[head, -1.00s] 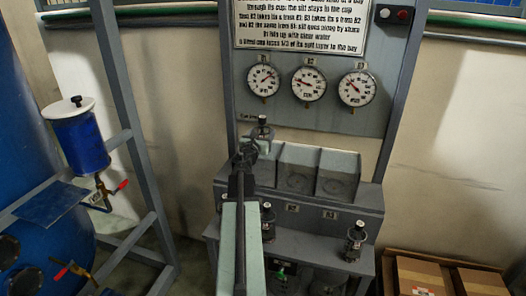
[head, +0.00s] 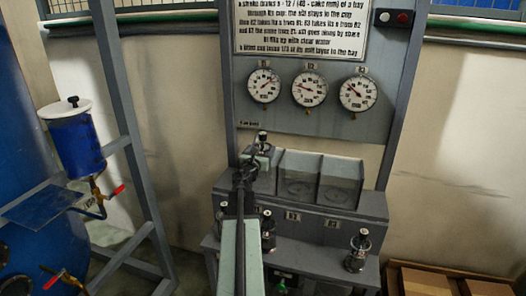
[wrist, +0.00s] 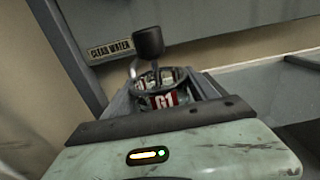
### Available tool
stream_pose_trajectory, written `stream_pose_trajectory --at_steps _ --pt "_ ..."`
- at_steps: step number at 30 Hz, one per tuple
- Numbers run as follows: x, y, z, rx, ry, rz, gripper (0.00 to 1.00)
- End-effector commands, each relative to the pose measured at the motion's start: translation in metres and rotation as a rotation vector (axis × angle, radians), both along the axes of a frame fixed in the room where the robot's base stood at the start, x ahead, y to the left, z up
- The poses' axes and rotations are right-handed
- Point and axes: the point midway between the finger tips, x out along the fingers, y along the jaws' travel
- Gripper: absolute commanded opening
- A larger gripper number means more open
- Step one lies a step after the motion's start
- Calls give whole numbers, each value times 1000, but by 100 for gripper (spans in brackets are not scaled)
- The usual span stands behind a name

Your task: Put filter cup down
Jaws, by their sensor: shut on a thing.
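My gripper (head: 252,165) is shut on a filter cup (head: 262,145) with a black knob on top. The cup is at the leftmost bay (head: 262,182) of the grey stand; my arm covers much of that bay. In the wrist view the cup (wrist: 164,98) shows a red-and-white label, apparently "G1", and a dark round rim, with its knob upright above it. It is between grey bay walls in that view. Whether its underside touches the bay floor is hidden.
Two more open bays (head: 341,182) lie to the right. Other black-knobbed cups stand on the lower ledge, one beside my arm (head: 268,232) and one at right (head: 358,250). A gauge panel (head: 335,112) rises behind.

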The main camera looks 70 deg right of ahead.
Motion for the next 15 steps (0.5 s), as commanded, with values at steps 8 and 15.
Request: stream_pose_trajectory --at_steps 8,15 --pt "-1 0 0 0 0 -1 89" --pt "-1 0 4 0 0 -1 89"
